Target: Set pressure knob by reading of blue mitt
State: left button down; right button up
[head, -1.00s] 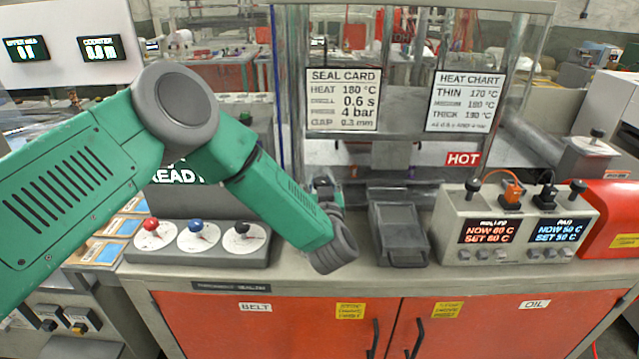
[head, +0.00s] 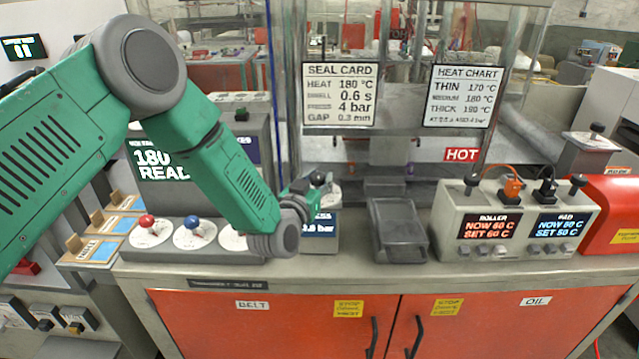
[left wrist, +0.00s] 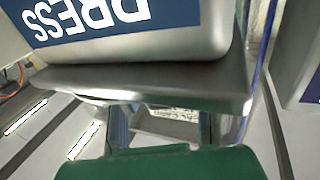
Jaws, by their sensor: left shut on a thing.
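My left gripper (head: 314,192) is at a dark knob (head: 319,178) above a pale dial, and is shut on it; the fingertips are small and partly hidden. Below it, a blue display (head: 321,230) shows a reading ending in "bar"; its first digit is hard to read. In the left wrist view, a grey housing (left wrist: 150,75) with an upside-down blue "PRESS" label (left wrist: 110,15) is close, and part of my green gripper fills the bottom. The seal card (head: 340,95) reads 180 °C, 0.6 s, 4 bar. No blue mitt is seen. My right gripper is out of view.
Red (head: 147,221) and blue (head: 193,225) knobs stand on dials at left; my forearm covers the dial beside them. A heater box (head: 520,218) and a HOT sign (head: 462,155) are farther right.

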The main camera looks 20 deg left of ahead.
pick_arm(q)
jog(key=shift+m+g+h+b, duration=0.6)
jog(key=shift+m+h+b, duration=0.65)
jog(key=shift+h, duration=1.05)
jog(key=shift+m+h, duration=0.3)
jog(key=shift+m, duration=0.15)
jog(key=c, duration=1.1)
grip_release()
jog(key=shift+s+r, duration=0.1)
jog(key=shift+s, duration=0.15)
jog(key=shift+a, duration=0.1)
jog(key=v, duration=1.2)
